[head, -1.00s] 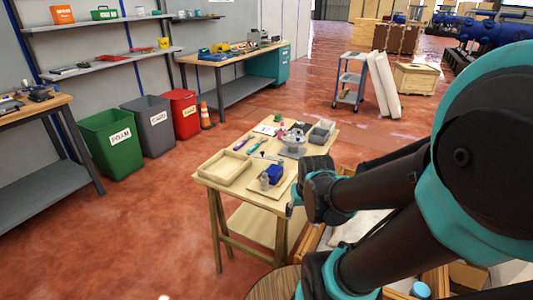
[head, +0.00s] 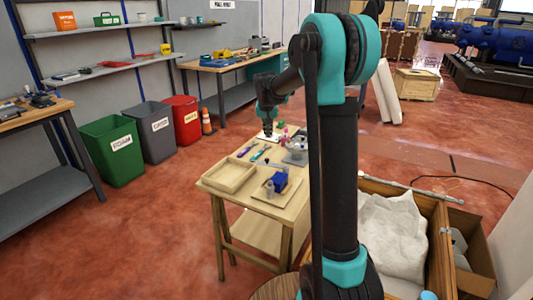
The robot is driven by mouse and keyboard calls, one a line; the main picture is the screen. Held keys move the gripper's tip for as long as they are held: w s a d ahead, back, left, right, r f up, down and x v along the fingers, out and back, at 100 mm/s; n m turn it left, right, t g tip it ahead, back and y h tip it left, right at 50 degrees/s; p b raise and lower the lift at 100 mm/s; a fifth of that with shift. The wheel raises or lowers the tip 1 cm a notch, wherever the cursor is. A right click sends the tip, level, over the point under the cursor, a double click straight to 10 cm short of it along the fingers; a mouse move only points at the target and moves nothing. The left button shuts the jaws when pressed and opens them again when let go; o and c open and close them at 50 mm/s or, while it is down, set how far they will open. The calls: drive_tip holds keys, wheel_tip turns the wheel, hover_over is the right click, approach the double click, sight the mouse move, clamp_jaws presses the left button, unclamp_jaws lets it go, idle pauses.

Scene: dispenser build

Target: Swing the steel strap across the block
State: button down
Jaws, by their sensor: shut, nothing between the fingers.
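A small blue block (head: 279,182) sits on a pale board (head: 262,205) at the front of the wooden table. Small grey parts are at its left side and top. I cannot make out which of them, if any, is the steel strap. My gripper (head: 267,134) points down over the far part of the table, beyond the block and apart from it. It is shut and holds nothing. My upright arm hides the right side of the table.
An empty wooden tray (head: 213,188) lies left of the board. Pens, a clear dish (head: 297,143) and small parts lie towards the table's back. A wooden crate (head: 437,225) with white packing stands to the right. Bins stand at the back left.

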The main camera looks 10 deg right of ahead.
wheel_tip(320, 180, down, 10)
drive_tip(key=shift+a, duration=0.15)
idle(0.7)
drive_tip(key=shift+f, duration=0.1)
idle(0.4)
